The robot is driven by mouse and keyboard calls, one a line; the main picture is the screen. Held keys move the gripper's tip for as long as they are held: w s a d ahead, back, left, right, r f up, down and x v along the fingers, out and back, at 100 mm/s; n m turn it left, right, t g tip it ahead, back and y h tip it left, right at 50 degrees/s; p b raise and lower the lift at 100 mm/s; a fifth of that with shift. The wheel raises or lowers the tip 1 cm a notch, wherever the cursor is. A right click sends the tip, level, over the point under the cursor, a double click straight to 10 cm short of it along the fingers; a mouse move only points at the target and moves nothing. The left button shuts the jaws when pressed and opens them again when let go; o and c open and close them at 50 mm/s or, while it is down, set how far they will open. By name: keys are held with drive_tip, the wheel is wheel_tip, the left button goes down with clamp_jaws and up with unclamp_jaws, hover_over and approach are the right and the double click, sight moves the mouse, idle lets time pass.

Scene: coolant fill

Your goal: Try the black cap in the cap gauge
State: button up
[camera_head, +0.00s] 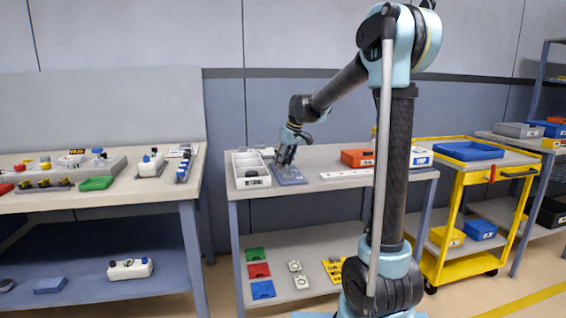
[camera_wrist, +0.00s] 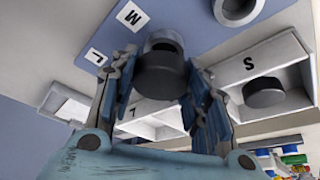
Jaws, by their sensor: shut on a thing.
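My gripper (camera_wrist: 160,95) is shut on a black cap (camera_wrist: 162,76) in the wrist view. The cap is between the two fingers, in front of a grey ring (camera_wrist: 166,38) on the blue plate of the cap gauge (camera_wrist: 60,20). White labels M and L are on the plate. I cannot tell whether the cap touches the ring. In the head view my gripper (camera_head: 287,156) is low over the blue gauge plate (camera_head: 291,180), and the cap is too small to make out.
A white sorting tray (camera_head: 252,183) stands just left of the gauge; its S compartment holds another dark cap (camera_wrist: 264,93). A grey round piece (camera_wrist: 238,8) is at the wrist view's top edge. An orange bin (camera_head: 357,158) and a white strip (camera_head: 345,174) are to the right.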

drive_tip(key=shift+f, duration=0.5)
idle(0.4)
drive_tip(key=o, duration=1)
drive_tip(key=shift+r, duration=0.1)
drive_tip(key=v, duration=1.1)
drive_tip(key=shift+s+d+r, duration=0.1)
drive_tip(key=shift+d+r, duration=0.1)
drive_tip(key=shift+r, duration=0.1)
